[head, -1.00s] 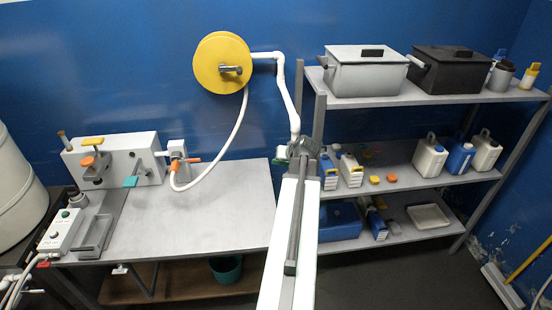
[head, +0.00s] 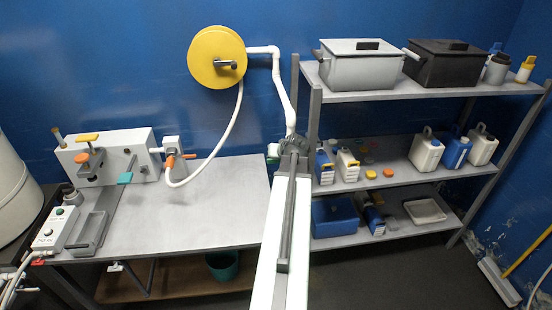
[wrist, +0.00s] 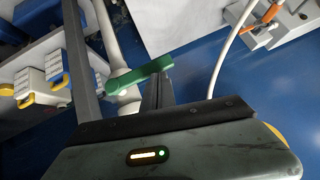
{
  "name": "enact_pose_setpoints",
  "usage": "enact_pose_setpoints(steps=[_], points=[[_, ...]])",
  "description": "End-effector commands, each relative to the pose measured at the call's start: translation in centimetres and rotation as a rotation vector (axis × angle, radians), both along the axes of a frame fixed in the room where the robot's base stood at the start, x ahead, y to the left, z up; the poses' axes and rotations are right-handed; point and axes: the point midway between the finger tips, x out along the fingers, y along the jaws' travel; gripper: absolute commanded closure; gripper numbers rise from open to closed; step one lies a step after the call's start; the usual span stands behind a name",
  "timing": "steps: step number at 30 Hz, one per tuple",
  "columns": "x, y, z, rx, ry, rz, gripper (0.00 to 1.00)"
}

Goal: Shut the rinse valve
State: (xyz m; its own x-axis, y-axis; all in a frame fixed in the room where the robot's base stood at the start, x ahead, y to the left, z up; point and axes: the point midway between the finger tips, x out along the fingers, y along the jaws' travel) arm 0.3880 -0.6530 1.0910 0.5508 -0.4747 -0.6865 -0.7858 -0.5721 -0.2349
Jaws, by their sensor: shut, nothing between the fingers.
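The valve on the white pipe has a green lever, seen in the wrist view (wrist: 140,77). The lever lies crosswise to the pipe (wrist: 113,55), sticking out to one side. In the head view a small bit of the green lever (head: 272,149) shows left of my arm's far end, with the rest hidden. My gripper (wrist: 156,88) is shut and empty, its fingertips right at the lever's outer part. Contact with it cannot be told for sure. In the head view my gripper (head: 293,143) is at the pipe's lower end, small and partly hidden.
The white pipe rises to a yellow hose reel (head: 216,57) on the blue wall. A grey bench (head: 200,215) with equipment stands left. A shelf rack (head: 400,160) with bottles and boxes stands close on the right, its post beside my gripper.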

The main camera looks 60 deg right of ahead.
Motion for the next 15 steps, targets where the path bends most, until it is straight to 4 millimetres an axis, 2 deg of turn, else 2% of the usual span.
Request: enact_pose_setpoints(steps=[5,15], points=[[0.0,0.0,0.1,0.001,0.001,0.000,1.00],[-0.1,0.0,1.7,0.000,0.000,-0.001,1.00]])
